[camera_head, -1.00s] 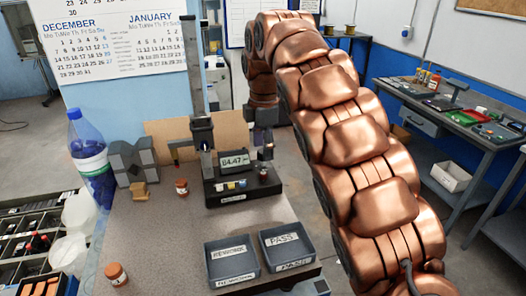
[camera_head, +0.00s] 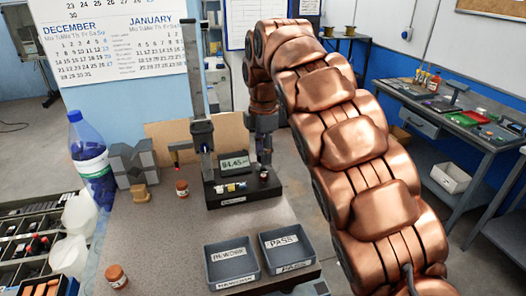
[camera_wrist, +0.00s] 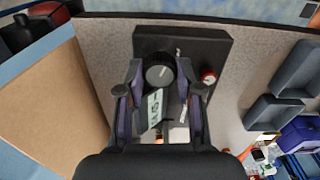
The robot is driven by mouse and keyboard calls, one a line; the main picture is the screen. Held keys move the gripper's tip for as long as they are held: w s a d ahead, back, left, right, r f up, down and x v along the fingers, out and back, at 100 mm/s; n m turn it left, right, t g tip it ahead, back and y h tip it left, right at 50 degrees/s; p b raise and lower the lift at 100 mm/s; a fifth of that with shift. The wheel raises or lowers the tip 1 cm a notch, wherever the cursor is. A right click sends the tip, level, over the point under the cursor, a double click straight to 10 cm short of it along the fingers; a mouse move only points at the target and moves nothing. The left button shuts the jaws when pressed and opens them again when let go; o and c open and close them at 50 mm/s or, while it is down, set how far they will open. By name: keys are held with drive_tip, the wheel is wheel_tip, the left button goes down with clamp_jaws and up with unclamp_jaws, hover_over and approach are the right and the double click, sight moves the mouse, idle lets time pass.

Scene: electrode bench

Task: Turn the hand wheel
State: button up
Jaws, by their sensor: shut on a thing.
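The hand wheel (camera_wrist: 160,73) is a black knurled round knob near the top centre of the wrist view. It sits on the dark base of a height gauge (camera_head: 240,192) on the bench. My gripper (camera_wrist: 161,70) is shut on the wheel, one fingertip on each side. In the head view, my gripper (camera_head: 264,160) reaches down behind the right part of the base, and the wheel is hard to make out there. The gauge has a lit display (camera_head: 234,163), an upright grey column (camera_head: 196,70) and a carriage with a red-tipped probe (camera_head: 177,168).
Two dark trays, REWORK (camera_head: 218,284) and PASS (camera_head: 268,262), lie at the bench front. Small orange jars (camera_head: 182,188) and (camera_head: 117,275), a V-shaped grey block (camera_head: 135,163) and a blue bottle (camera_head: 91,160) stand left. A brown board (camera_head: 160,133) is behind.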

drive_tip(key=shift+c, duration=0.8)
drive_tip(key=shift+m, duration=0.3)
